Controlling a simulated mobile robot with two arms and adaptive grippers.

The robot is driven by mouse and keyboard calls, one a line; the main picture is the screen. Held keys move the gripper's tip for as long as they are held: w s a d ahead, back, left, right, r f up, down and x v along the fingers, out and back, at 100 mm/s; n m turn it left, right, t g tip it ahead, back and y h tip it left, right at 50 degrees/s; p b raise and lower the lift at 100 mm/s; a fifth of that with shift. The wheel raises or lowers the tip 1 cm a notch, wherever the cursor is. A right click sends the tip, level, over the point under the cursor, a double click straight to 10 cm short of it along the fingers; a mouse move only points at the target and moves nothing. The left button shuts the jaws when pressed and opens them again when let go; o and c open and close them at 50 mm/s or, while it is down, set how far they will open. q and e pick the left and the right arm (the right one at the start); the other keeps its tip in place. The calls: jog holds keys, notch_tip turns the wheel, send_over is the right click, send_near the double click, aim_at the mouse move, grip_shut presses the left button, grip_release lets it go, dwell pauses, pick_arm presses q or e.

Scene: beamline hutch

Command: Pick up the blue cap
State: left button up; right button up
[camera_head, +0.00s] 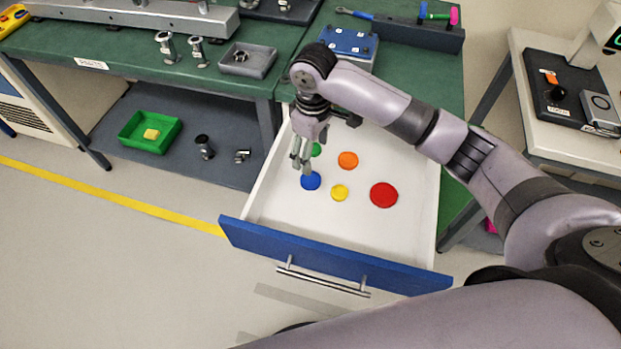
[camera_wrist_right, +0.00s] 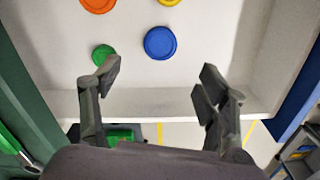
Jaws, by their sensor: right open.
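The blue cap (camera_head: 311,181) lies flat on the white floor of the open drawer, toward its left side. It also shows in the right wrist view (camera_wrist_right: 160,43), beyond the fingertips and roughly between them in the picture. My right gripper (camera_head: 301,170) points down over the drawer, just above and beside the blue cap in the head view. In the wrist view its two fingers (camera_wrist_right: 158,78) are spread apart with nothing between them. I cannot tell the exact height of the fingertips above the cap. My left gripper does not show.
Near the blue cap lie a green cap (camera_head: 316,150), an orange cap (camera_head: 348,160), a yellow cap (camera_head: 339,192) and a larger red cap (camera_head: 383,195). The drawer's white walls and blue front (camera_head: 330,262) surround them. The green bench top (camera_head: 420,85) is behind.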

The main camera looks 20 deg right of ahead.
send_over(313, 180)
jog(key=f, duration=0.5)
jog(key=shift+w+f, duration=0.15)
jog(key=shift+w, duration=0.1)
jog(key=shift+s+f+p, duration=0.2)
jog(key=shift+f+p, duration=0.2)
jog(key=shift+f, duration=2.3)
jog(key=shift+c, duration=0.2)
jog(key=c, duration=0.8)
